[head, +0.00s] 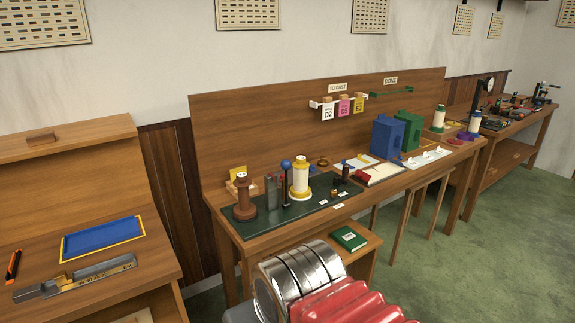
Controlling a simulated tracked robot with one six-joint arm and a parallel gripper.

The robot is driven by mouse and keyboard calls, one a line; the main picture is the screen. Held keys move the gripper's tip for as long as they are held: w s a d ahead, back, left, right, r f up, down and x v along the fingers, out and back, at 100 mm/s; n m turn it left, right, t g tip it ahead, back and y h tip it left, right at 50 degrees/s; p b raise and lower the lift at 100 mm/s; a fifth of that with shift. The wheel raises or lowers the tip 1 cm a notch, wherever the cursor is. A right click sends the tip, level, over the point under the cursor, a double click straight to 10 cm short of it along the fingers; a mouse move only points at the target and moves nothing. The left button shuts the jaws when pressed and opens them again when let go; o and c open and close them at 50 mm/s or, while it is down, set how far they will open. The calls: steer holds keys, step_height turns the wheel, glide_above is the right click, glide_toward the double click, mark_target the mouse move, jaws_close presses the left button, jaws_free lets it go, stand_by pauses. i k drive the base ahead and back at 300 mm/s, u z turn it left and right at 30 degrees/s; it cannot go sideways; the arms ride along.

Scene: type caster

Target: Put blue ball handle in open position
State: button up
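The blue ball handle (286,164) stands on the dark green mat (262,226) of the middle workbench. Its ball is on top of a thin, roughly upright stem, just left of a cream spool with yellow rings (300,178). The foot of the stem and what it joins are too small to make out. Grey upright plates (273,195) stand close to its left. I cannot make out my gripper's fingers in this view. A silver ribbed cylinder and a red ribbed part at the bottom centre are large and close to the camera.
A brown spool (243,198) stands left on the mat. Blue (386,138) and green (409,131) boxes stand farther right. A stool (428,189) is in front of the bench. A low shelf holds a green book (348,238). Green floor (480,250) is free at the right.

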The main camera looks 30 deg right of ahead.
mark_target(286, 164)
steer(key=z, duration=0.05)
steer(key=i, duration=0.95)
steer(key=u, duration=0.1)
